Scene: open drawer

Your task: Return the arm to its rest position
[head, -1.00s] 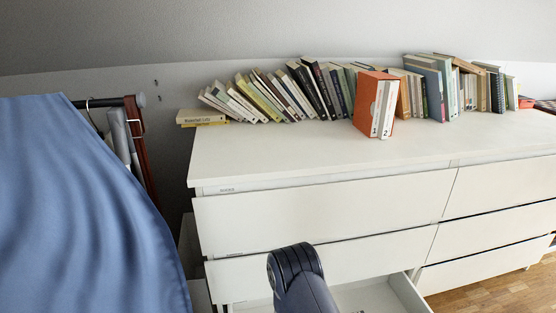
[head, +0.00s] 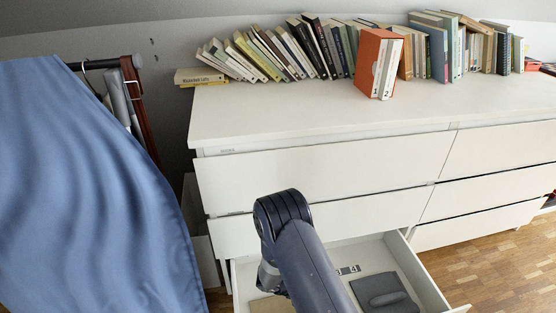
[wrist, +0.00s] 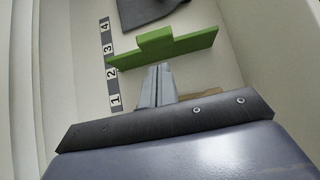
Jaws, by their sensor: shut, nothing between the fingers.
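My gripper (wrist: 158,84) shows in the wrist view with its two fingers together and nothing between them. It points into the open drawer (head: 440,300) of the white dresser. A green divider (wrist: 165,47) stands across the drawer just ahead of the fingertips; I cannot tell whether they touch. A dark grey folded cloth (head: 385,293) lies in the drawer, also partly seen in the wrist view (wrist: 150,10). In the head view my dark arm hides the gripper and part of the drawer.
A number strip (wrist: 110,65) runs along the drawer floor. Closed drawer fronts (head: 320,175) rise above the open one. Books (head: 340,50) line the dresser's top. A blue cloth (head: 85,190) hangs at the left. Wooden floor (head: 500,255) is free at the right.

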